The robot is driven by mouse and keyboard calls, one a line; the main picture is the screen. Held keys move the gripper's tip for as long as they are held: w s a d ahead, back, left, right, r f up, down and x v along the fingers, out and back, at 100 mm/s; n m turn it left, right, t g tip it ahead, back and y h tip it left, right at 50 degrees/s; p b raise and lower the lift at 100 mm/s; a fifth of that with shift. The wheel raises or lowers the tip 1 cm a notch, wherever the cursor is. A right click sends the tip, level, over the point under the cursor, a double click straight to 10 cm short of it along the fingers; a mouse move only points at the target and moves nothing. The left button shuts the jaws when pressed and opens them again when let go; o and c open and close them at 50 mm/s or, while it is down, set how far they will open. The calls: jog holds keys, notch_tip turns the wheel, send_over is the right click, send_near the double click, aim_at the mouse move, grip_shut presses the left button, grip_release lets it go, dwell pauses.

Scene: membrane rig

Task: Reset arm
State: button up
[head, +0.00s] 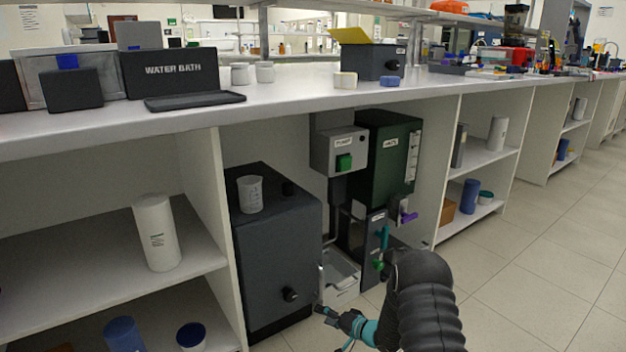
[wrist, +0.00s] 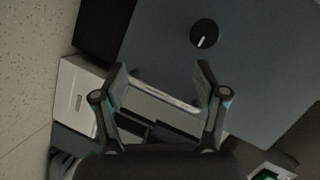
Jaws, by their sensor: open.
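My gripper (head: 331,315) is at the bottom centre of the head view, low in front of the membrane rig. In the wrist view my gripper (wrist: 160,82) has its two fingers spread apart with nothing between them. My arm (head: 418,300) reaches in from the lower right. Beyond the fingers, the dark grey cabinet (head: 275,255) shows its black knob, and the wrist view shows that knob (wrist: 204,33) with a white mark.
A beaker (head: 250,194) stands on the cabinet. A pump box (head: 339,151) with a green switch and a dark green tank (head: 388,160) stand under the bench. Teal, green and purple handles stick out from the valve panel. Shelves flank both sides. The tiled floor (head: 530,270) at right is clear.

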jog(key=s+d+f+h, duration=0.1)
jog(key=d+f+h, duration=0.3)
jog(key=f, duration=0.3)
jog(key=s+d+r+n+g+h, duration=0.25)
jog(key=s+d+h, duration=0.2)
jog(key=d, duration=0.25)
jog(key=s+d+r+g+h+p, duration=0.1)
jog(key=s+d+r+g+h, duration=0.1)
jog(key=s+d+r+h, duration=0.4)
jog(key=s+a+r+y+p, duration=0.1)
jog(key=s+r+p, duration=0.1)
jog(key=s+r, duration=0.9)
jog(key=s+a+r+p, duration=0.2)
jog(key=s+r, duration=0.9)
jog(key=r, duration=0.6)
jog(key=s+a+r+y+p, duration=0.1)
jog(key=s+a+r+p, duration=0.1)
jog(key=s+r, duration=0.9)
notch_tip(320, 180, up, 4)
jog(key=shift+a+f+y, duration=0.2)
jog(key=shift+a+y, duration=0.05)
jog(key=shift+y, duration=0.1)
jog(key=shift+n+t, duration=0.25)
